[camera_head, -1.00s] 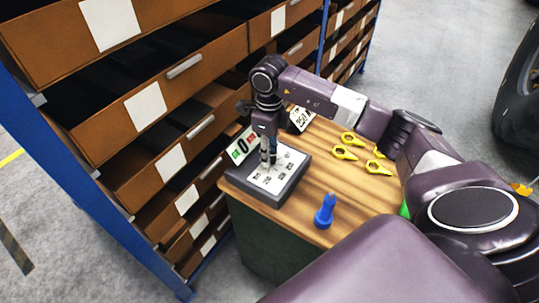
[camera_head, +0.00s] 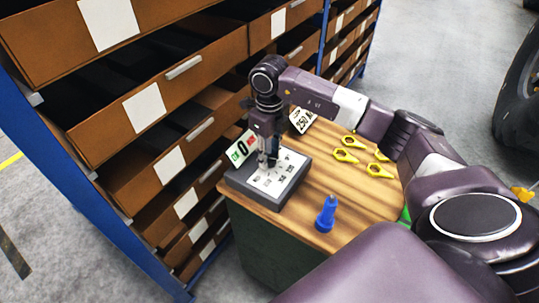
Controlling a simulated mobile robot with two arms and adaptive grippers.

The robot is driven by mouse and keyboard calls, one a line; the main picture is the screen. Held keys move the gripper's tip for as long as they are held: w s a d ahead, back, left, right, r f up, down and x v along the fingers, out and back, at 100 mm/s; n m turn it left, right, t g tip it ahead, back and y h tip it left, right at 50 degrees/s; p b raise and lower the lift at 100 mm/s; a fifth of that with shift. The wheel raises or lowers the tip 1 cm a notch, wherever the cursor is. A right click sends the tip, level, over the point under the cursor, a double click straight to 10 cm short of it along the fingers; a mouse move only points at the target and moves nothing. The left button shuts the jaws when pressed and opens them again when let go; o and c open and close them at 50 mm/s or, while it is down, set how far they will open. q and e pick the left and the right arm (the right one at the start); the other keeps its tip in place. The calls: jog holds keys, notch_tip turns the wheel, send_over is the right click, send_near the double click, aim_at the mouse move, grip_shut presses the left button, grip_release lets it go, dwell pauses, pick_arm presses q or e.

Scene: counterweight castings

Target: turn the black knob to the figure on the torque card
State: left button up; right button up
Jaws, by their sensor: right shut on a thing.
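A dark grey box with a white dial plate (camera_head: 287,177) sits at the left end of the wooden table top. Printed figures ring the plate, too small to read surely. My right gripper (camera_head: 266,169) points down over the plate and is shut on the black knob, which is mostly hidden by the fingers. A white card (camera_head: 302,119) stands behind the box and appears to read 250, partly hidden by my arm. A sign showing a large 0 (camera_head: 241,148) with green and red marks stands at the box's back left. My left gripper is out of view.
A rack of brown drawers (camera_head: 165,130) stands close along the left. Bare wood (camera_head: 318,178) lies right of the box.

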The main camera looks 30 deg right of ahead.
aim_at(270, 158)
jog(key=o, duration=1.2)
jog(key=shift+r, duration=0.1)
jog(key=shift+c, duration=0.2)
notch_tip(270, 158, up, 12)
